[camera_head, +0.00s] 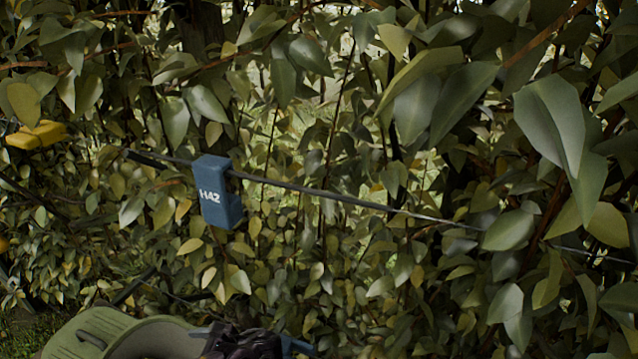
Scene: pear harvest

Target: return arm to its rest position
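Neither of my arms can be made out in the head view, and no gripper fingers show. What either gripper holds cannot be seen.
Dense leaves and thin branches fill the view. A dark wire (345,198) slants across, with a blue tag marked H42 (217,190) on it. A yellow object (37,135) is at the left. A green curved container (105,335) is at the bottom, beside a dark, unclear object (243,345).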

